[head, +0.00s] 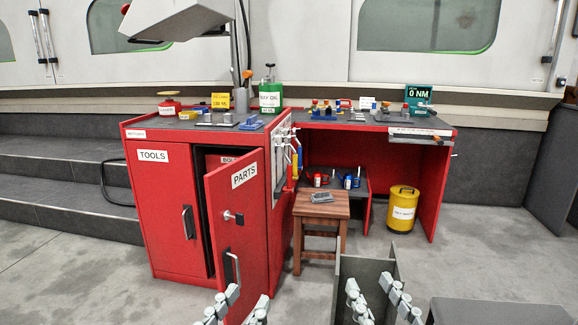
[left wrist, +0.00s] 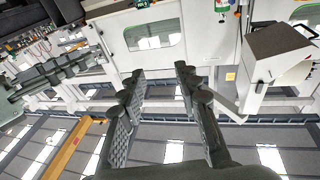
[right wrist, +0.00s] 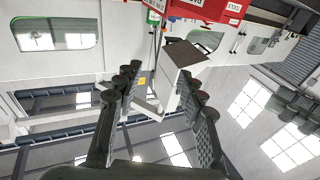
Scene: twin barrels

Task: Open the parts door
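The red parts door (head: 238,220) of the cabinet stands partly open in the head view, swung out toward me and to the right, with a dark gap at its left. It carries a white PARTS label, a lock with a key (head: 233,217) and a curved handle (head: 232,268). My left gripper (head: 241,300) is low in the picture, in front of the door's bottom; it looks apart from the handle. My right gripper (head: 370,292) is at the bottom centre-right, away from the door. Both wrist views show spread, empty fingers, left (left wrist: 158,82) and right (right wrist: 160,82).
The red tools door (head: 170,210) is shut at the left of the cabinet (head: 160,133). A wooden stool (head: 320,208) stands right of the open door. A dark grey panel (head: 362,275) rises behind my right gripper. A yellow bin (head: 402,208) stands under the bench. Grey steps lie left.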

